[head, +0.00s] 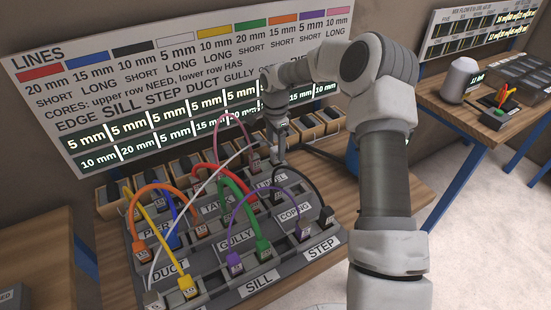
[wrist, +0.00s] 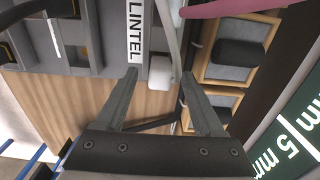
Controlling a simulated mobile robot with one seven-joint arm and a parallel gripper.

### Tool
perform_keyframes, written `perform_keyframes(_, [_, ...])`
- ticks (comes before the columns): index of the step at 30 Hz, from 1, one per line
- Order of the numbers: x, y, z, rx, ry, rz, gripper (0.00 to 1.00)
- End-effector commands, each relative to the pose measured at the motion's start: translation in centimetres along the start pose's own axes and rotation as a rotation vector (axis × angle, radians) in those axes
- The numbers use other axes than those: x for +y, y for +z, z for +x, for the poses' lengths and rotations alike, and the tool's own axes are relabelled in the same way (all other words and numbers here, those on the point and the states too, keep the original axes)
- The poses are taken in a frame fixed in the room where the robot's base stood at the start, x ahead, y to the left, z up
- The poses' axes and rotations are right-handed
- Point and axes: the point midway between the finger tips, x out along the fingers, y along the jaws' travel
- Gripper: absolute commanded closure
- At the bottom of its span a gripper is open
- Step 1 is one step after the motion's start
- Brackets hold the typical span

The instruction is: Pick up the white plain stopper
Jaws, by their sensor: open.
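In the wrist view, a small white block (wrist: 160,71), which looks like the white plain stopper, shows beside the LINTEL label (wrist: 134,32). A pale cord (wrist: 171,38) runs up the picture from beside it. My gripper (wrist: 158,77) is open, with one fingertip on each side of the block in the picture and clear gaps to both. I cannot tell whether the tips are level with it. In the head view, my gripper (head: 281,157) is above the far edge of the grey board by LINTEL (head: 272,177). The stopper is not clear there.
The grey board (head: 290,262) carries several coloured cords, including a white cord (head: 190,212) and a pink cord (head: 222,118). Wooden bins (wrist: 223,72) with dark blocks stand behind it. The wall panel (head: 190,75) rises behind the bins. Bare wooden bench shows beside the board.

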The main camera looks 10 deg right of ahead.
Motion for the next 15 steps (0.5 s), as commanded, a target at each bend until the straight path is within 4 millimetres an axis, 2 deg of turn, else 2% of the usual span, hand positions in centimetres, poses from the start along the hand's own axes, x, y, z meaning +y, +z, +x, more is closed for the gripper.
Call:
perform_keyframes(4, [0.0,0.0,1.6,0.000,0.000,0.000,0.30])
perform_keyframes(12, [0.0,0.0,1.8,0.001,-0.001,0.000,0.30])
perform_keyframes(15, [0.0,0.0,1.8,0.001,-0.001,0.000,0.48])
